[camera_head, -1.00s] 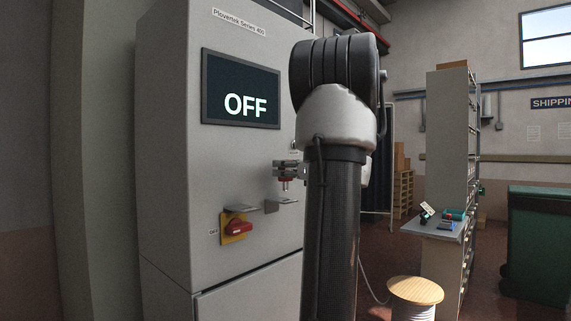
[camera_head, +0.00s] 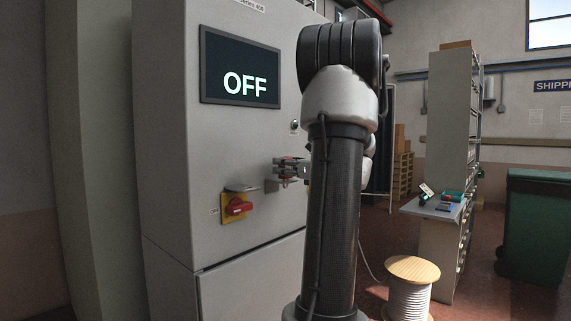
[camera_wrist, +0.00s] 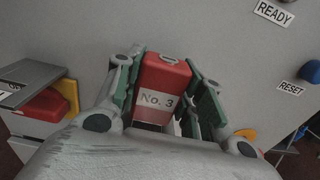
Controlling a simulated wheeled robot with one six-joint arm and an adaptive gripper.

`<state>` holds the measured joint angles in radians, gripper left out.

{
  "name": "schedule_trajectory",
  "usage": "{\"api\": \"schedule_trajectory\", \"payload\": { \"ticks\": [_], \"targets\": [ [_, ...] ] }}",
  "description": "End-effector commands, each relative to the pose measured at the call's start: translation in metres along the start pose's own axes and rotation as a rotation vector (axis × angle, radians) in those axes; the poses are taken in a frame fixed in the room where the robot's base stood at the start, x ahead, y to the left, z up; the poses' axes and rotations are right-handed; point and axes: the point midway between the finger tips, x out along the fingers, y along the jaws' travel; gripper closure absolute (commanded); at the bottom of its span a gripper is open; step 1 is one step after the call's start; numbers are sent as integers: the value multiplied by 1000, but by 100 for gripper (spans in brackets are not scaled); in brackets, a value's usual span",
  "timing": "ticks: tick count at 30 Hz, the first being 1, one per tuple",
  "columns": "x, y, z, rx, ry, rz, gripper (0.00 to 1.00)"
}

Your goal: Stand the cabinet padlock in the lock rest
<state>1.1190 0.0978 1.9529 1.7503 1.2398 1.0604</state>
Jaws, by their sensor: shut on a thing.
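The cabinet padlock (camera_wrist: 163,78) is red with a white "No. 3" label and sits between the green-padded fingers of my gripper (camera_wrist: 160,92) in the wrist view. My gripper (camera_head: 290,168) is shut on it, in front of the grey cabinet in the head view. A small grey ledge (camera_head: 271,186), which looks like the lock rest, juts from the cabinet just below the gripper. The padlock's lower end is close to this ledge; I cannot tell whether they touch. In the wrist view the ledge is mostly hidden behind padlock and fingers.
A red rotary switch (camera_head: 238,207) on a yellow plate sits left of the gripper, under another grey ledge (camera_head: 241,189). The cabinet screen (camera_head: 240,68) reads OFF. A blue knob (camera_wrist: 311,71) is at the right in the wrist view. A cable spool (camera_head: 411,287) stands on the floor.

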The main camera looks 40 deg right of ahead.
Motion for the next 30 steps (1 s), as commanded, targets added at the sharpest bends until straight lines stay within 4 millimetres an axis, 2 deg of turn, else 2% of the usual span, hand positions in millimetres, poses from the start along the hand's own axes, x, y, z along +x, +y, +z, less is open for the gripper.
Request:
{"api": "schedule_trajectory", "payload": {
  "ticks": [30],
  "targets": [
    [0,0,-6,1,0,0,94]
  ]
}}
